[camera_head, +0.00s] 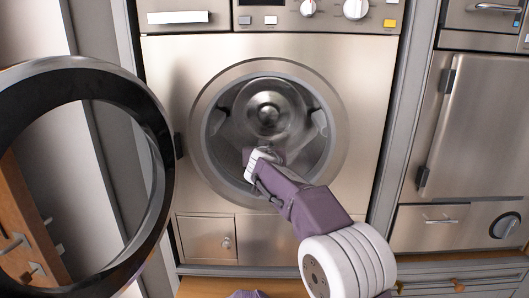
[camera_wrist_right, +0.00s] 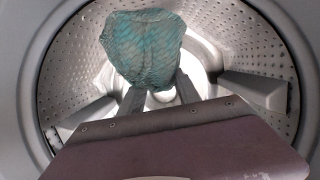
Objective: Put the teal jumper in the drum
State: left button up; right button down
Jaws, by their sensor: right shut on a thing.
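The teal jumper (camera_wrist_right: 145,45) shows in the right wrist view as a bunched, patterned cloth at the fingertips of my right gripper (camera_wrist_right: 160,92). The gripper is shut on it and holds it in front of the drum's back wall. The drum (camera_wrist_right: 75,78) is a perforated metal drum with paddles around its wall. In the head view the right arm reaches into the round opening of the drum (camera_head: 225,125). The jumper cannot be made out there. My left gripper is not in view.
The machine's round door (camera_head: 157,165) stands open at the left, its dark ring close to the camera. A second metal appliance (camera_head: 475,130) stands at the right. The drum's opening is clear around the right arm.

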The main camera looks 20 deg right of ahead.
jog(key=p+x, duration=0.2)
jog(key=x, duration=0.4)
jog(key=shift+w+d+p, duration=0.1)
jog(key=shift+w+p, duration=0.15)
jog(key=shift+p, duration=0.05)
jog(key=shift+w+d+f, duration=0.15)
jog(key=shift+w+f, duration=0.1)
jog(key=shift+w, duration=0.35)
jog(key=c, duration=0.8)
grip_release()
jog(key=shift+s, duration=0.1)
jog(key=shift+o, duration=0.2)
jog(key=shift+f, duration=0.1)
